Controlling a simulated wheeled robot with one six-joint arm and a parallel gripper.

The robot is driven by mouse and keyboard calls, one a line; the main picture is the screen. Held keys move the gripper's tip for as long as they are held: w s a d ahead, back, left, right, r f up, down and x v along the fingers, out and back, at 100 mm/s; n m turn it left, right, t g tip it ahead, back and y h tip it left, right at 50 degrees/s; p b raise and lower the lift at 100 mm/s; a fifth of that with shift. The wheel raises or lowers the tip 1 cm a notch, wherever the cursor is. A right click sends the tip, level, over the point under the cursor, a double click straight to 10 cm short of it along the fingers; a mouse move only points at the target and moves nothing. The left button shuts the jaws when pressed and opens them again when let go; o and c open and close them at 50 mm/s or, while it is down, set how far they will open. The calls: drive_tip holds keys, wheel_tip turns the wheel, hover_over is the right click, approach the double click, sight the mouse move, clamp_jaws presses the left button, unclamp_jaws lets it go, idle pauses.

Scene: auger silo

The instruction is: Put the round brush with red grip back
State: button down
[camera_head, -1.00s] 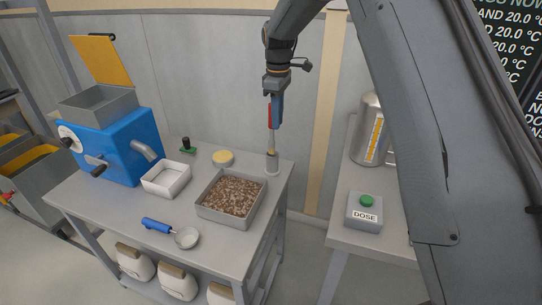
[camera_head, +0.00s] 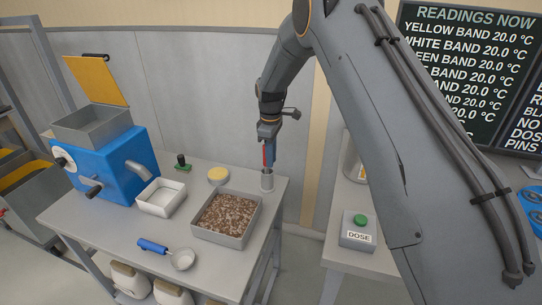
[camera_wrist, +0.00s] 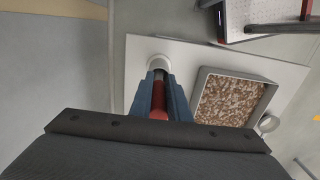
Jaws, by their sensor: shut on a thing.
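My gripper (camera_head: 269,153) points down over the back right corner of the table and is shut on the red grip of the round brush (camera_head: 265,154). In the wrist view the red grip (camera_wrist: 158,100) sits between the two blue fingers. Below it, a grey cylindrical holder (camera_head: 267,181) stands upright at the table's corner; its pale round rim shows in the wrist view (camera_wrist: 160,61). The lower part of the brush appears to be inside the holder. The brush head is hidden.
A tray of brown and white grains (camera_head: 226,215) stands just in front of the holder. A white tray (camera_head: 160,197), a yellow round lid (camera_head: 218,175), a blue-handled scoop (camera_head: 166,251) and a blue mill (camera_head: 112,165) are farther left. A DOSE button box (camera_head: 358,231) is on the right-hand table.

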drive_tip(key=c, duration=2.1)
unclamp_jaws()
drive_tip(key=shift+f, duration=0.1)
drive_tip(key=o, duration=0.5)
wheel_tip(320, 180, up, 12)
drive_tip(key=b, duration=0.4)
drive_tip(key=s+d+f+m, duration=0.1)
drive_tip(key=s+d+m, duration=0.3)
drive_tip(key=s, duration=0.7)
drive_tip(key=s+d+f+m, duration=0.2)
drive_tip(key=s+d+m, duration=0.2)
drive_tip(key=s, duration=0.8)
drive_tip(key=s+d+f+m+t, duration=0.1)
drive_tip(key=s+d+m, duration=0.4)
drive_tip(key=s, duration=0.7)
drive_tip(key=shift+d+f+m, duration=0.1)
drive_tip(key=shift+f+m, duration=0.2)
drive_tip(key=shift+f, duration=0.4)
